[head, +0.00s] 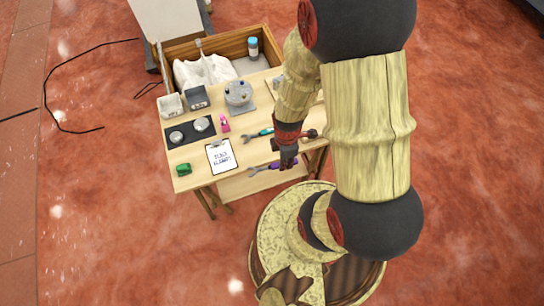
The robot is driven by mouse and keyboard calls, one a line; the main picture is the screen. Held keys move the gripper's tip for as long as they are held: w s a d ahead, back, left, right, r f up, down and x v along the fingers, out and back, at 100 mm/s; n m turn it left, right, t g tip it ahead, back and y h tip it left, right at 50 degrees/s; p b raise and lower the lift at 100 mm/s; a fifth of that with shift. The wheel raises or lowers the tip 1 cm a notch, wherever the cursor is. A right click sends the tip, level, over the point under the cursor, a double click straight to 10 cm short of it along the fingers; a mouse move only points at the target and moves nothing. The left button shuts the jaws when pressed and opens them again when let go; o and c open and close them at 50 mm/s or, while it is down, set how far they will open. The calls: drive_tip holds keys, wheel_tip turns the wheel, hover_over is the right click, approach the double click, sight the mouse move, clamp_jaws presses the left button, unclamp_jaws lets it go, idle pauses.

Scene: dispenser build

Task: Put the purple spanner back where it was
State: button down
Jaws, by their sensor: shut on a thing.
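The purple spanner (262,168) lies along the front edge of the wooden workbench, its grey open end pointing left. My gripper (288,163) is shut on the right part of the spanner and hides that part. Whether the spanner touches the bench top or is held just above it I cannot tell. A teal-handled spanner (258,134) lies behind it on the bench (240,178), roughly parallel.
A clipboard (221,157) lies left of the spanner, with a green object (183,170) farther left. A pink tool (224,123), a dark mat (178,142), two small bins and a round grey fixture (238,93) stand behind.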

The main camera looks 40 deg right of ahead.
drive_tip(key=shift+s+n, duration=0.25)
drive_tip(key=shift+n, duration=0.05)
drive_tip(key=shift+w, duration=0.15)
drive_tip(key=shift+n, duration=0.3)
drive_tip(key=w+d+f+b, duration=0.1)
drive_tip(key=w+d+f, duration=0.1)
drive_tip(key=w+f, duration=0.1)
drive_tip(key=w+d+f, duration=0.2)
drive_tip(key=w+f, duration=0.1)
drive_tip(key=w, duration=0.2)
drive_tip(key=w+d+f+b, duration=0.1)
drive_tip(key=w+d+f, duration=0.1)
drive_tip(key=w+f, duration=0.1)
drive_tip(key=shift+w+d+f+b, duration=0.25)
drive_tip(key=shift+w+b, duration=0.05)
drive_tip(key=shift+w, duration=0.2)
drive_tip(key=shift+w+d+f, duration=0.15)
drive_tip(key=shift+w+f, duration=0.15)
drive_tip(key=shift+f, duration=0.15)
drive_tip(key=shift+f+b, duration=0.45)
drive_tip(key=shift+f, duration=0.95)
drive_tip(key=shift+f, duration=0.15)
drive_tip(key=c, duration=1.7)
unclamp_jaws()
drive_tip(key=shift+c, duration=0.2)
